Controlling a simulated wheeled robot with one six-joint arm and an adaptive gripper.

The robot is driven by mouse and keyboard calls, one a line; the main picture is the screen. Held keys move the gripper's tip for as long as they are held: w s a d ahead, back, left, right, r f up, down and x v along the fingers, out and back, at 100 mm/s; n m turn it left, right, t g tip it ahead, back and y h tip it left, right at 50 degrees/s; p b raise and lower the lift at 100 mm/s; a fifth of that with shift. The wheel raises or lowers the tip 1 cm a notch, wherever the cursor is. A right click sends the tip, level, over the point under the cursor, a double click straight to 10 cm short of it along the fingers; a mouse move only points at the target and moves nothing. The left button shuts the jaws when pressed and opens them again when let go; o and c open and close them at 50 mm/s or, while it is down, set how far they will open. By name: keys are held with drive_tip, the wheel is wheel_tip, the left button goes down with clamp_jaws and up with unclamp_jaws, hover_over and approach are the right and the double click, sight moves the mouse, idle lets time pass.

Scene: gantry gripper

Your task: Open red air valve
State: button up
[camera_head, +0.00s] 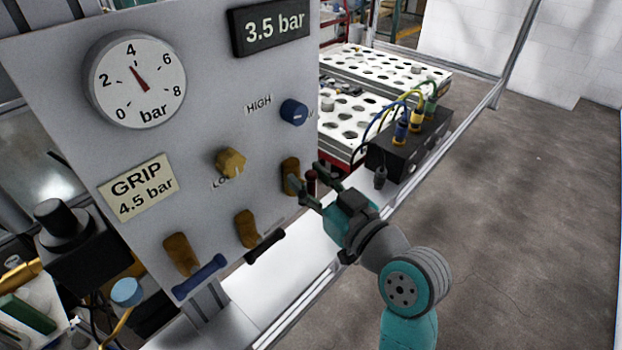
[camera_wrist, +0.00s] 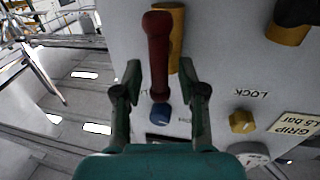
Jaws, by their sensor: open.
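The red valve handle (camera_wrist: 158,50) stands in front of its brass valve body (camera_wrist: 177,38) in the wrist view. In the head view the red handle (camera_head: 311,182) shows only in part at the panel's right edge, beside its brass body (camera_head: 290,170). My gripper (camera_head: 306,178) is open there. In the wrist view the two fingers of my gripper (camera_wrist: 160,82) stand on either side of the red handle, with gaps between. No clear contact shows.
The grey panel (camera_head: 75,80) carries a gauge (camera_head: 135,79) near 3.5 to 4 bar, a yellow knob (camera_head: 231,162), a blue knob (camera_head: 293,112), a black valve handle (camera_head: 264,246) and a blue valve handle (camera_head: 200,277). A black box (camera_head: 412,143) with cables stands right of the panel.

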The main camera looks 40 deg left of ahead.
drive_tip(key=v, duration=1.2)
drive_tip(key=shift+f, duration=0.1)
